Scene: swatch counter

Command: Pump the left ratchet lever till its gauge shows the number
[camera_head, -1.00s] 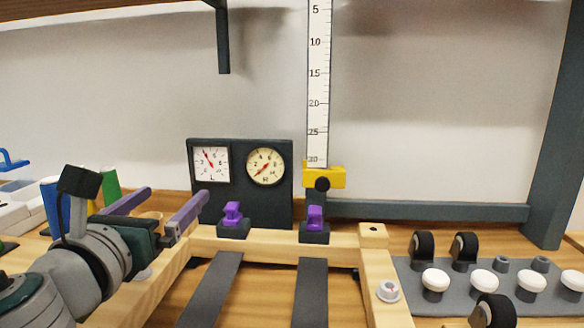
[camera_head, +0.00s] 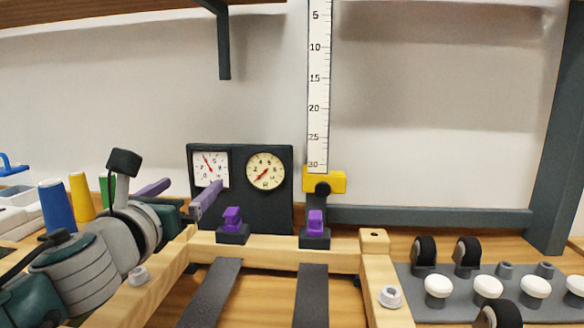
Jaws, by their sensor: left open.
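The left ratchet lever (camera_head: 232,219) has a purple grip on a dark block at the left of the wooden frame's crossbar. A like purple lever (camera_head: 315,223) stands to its right. The square white left gauge (camera_head: 208,165), its red needle pointing up and left, is on a dark panel (camera_head: 250,211). The round cream right gauge (camera_head: 265,171) has its needle at lower left. My left gripper (camera_head: 188,200) is open and empty, just left of the left lever and apart from it. One finger overlaps the left gauge's lower edge in the picture. My right gripper is not in view.
A tall ruler (camera_head: 319,90) with a yellow slider (camera_head: 336,181) stands behind the right lever. Two dark straps (camera_head: 213,292) lie inside the wooden frame. Black wheels (camera_head: 424,250) and white knobs (camera_head: 438,286) sit on a grey tray at right. Coloured cones (camera_head: 57,206) stand at left.

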